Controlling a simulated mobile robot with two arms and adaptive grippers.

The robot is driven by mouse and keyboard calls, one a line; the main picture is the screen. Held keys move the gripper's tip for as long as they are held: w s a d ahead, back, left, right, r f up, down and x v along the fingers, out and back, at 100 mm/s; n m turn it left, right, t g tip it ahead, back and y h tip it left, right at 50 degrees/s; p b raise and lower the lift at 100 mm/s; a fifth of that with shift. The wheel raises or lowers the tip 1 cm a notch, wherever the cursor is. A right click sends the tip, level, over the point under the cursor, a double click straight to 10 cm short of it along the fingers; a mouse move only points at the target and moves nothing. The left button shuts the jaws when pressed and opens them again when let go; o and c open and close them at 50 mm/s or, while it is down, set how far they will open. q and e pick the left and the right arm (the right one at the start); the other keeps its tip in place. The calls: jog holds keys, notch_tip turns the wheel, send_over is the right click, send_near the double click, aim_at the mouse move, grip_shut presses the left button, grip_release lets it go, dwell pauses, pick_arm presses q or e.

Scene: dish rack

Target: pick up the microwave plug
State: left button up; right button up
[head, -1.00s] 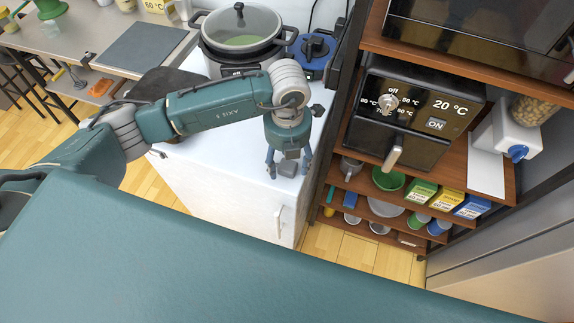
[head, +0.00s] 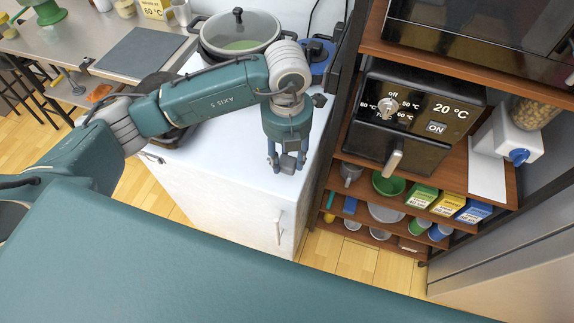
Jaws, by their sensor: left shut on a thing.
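My left gripper (head: 287,164) hangs pointing down over the right part of the white cabinet top. Its fingers are shut on a small dark grey block, the microwave plug (head: 288,164), seen between the fingertips. The fingers partly hide the plug, and I cannot tell whether it touches the cabinet top. No cord can be made out on it. My right gripper is not in view.
A cooker with a pot (head: 240,35) and a blue device (head: 318,55) stand behind my left gripper. A dark shelf unit (head: 341,165) with a black oven (head: 410,115) rises close on the right. The cabinet's front top (head: 215,150) is clear.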

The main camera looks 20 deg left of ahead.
aim_at(287, 160)
pick_arm(q)
notch_tip(287, 160, up, 16)
jog(key=b, duration=0.2)
jog(key=shift+f, duration=0.15)
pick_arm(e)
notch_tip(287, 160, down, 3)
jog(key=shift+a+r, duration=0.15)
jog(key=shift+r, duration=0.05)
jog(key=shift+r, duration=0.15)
